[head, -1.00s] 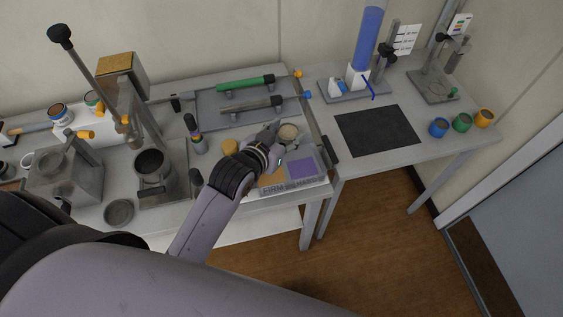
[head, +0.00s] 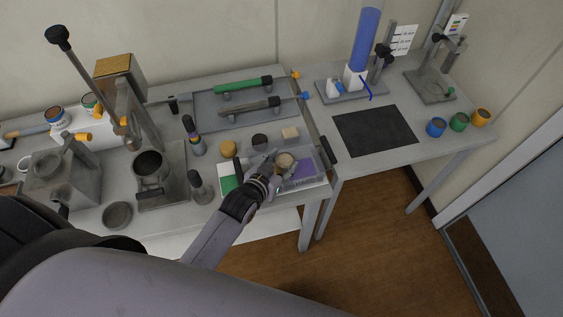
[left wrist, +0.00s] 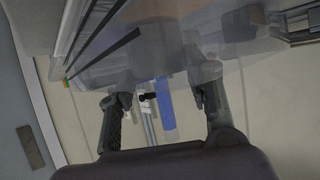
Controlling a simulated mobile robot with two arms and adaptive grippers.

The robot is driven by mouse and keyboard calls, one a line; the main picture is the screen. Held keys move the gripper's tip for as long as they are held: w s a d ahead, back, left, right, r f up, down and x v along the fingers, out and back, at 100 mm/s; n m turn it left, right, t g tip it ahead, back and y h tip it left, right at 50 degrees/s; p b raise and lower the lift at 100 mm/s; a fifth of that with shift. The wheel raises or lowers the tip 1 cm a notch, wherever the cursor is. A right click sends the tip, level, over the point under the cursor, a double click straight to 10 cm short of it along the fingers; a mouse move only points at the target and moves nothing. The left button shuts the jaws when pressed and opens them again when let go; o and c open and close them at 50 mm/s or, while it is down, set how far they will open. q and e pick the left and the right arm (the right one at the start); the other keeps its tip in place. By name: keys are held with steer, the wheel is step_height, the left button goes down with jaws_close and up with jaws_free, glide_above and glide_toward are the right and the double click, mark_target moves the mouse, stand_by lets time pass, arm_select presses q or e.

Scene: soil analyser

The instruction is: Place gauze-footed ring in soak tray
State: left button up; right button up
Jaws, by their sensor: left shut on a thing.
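The ring (head: 286,160) has a pale tan, gauze-like face and a grey rim. It is held at the fingertips of my left gripper (head: 279,166), which is shut on it. The soak tray (head: 322,165) looks like a clear, shallow box at the bench's front right, with purple showing in it. The ring appears over the left part of the tray; its height above the tray floor cannot be told. In the left wrist view, the gripper's two fingers (left wrist: 163,93) stand apart with a see-through surface around and beyond their tips. My right gripper is not in view.
A tan block (head: 290,134), a black cylinder (head: 260,142) and a yellow-orange round piece (head: 229,148) stand behind the gripper. A green patch (head: 229,184) lies left of it. A grey rail with a black end (head: 324,148) runs close right of the tray. The dark mat (head: 376,130) is clear.

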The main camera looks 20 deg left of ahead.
arm_select(q)
steer(key=shift+f, duration=0.1)
steer(key=o, duration=1.5)
steer(key=shift+o, duration=0.2)
steer(key=shift+r, duration=0.2)
steer(key=shift+s, duration=0.4)
steer(key=v, duration=1.1)
steer(key=shift+b, duration=0.3)
steer(key=shift+s+a+r, duration=0.1)
